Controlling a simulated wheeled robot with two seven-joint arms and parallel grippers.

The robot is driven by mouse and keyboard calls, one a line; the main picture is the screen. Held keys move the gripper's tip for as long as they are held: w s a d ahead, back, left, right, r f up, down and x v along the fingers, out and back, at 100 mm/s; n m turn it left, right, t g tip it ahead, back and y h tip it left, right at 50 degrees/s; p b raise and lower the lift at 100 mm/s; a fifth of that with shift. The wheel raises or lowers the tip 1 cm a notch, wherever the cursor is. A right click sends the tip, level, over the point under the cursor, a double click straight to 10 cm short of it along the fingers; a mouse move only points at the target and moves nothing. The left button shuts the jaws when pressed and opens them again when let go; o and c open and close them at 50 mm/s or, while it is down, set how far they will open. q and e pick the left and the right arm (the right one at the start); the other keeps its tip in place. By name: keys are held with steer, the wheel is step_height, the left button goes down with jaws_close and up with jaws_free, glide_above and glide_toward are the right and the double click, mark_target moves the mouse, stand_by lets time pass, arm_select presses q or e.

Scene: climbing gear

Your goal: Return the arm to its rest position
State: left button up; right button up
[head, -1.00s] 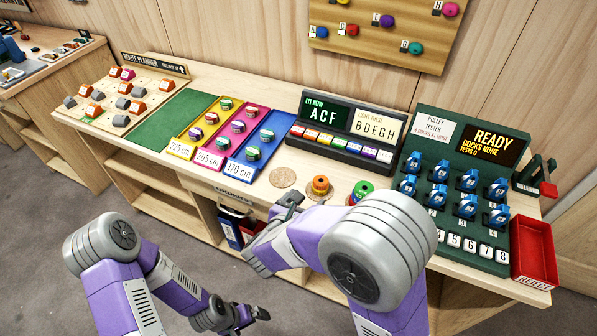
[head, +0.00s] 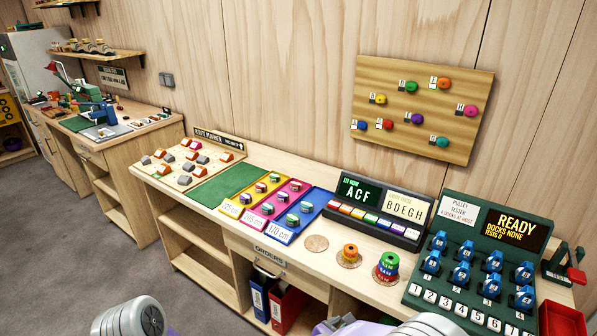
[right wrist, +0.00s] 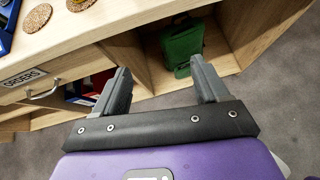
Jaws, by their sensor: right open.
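My right gripper (right wrist: 159,85) shows in the right wrist view, with its two grey fingers apart and nothing between them. It hangs in front of the wooden workbench (right wrist: 110,35), pointing toward the lower shelf openings. In the head view only rounded parts of my arms show along the bottom edge. My left gripper is out of view there.
The bench carries a stack of coloured rings (head: 387,266), an orange ring (head: 350,253), colour trays (head: 296,216), a letter display (head: 378,205) and a pulley tester (head: 470,270). A red bin (head: 562,320) stands at right.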

steer(key=s+a+f+m+g+y, duration=0.1)
steer(key=s+f+m+g+y, duration=0.3)
steer(key=s+f+m, duration=0.4)
steer(key=s+a+f+m+g+y, duration=0.1)
steer(key=s+f+m+g+y, duration=0.3)
steer(key=f+m, duration=1.2)
steer(key=s+m+y, duration=0.3)
steer(key=s+m, duration=0.1)
steer(key=m, duration=0.2)
steer(key=shift+f+y+p, duration=0.3)
steer(key=shift+f+p, duration=0.05)
steer(key=shift+p, duration=0.05)
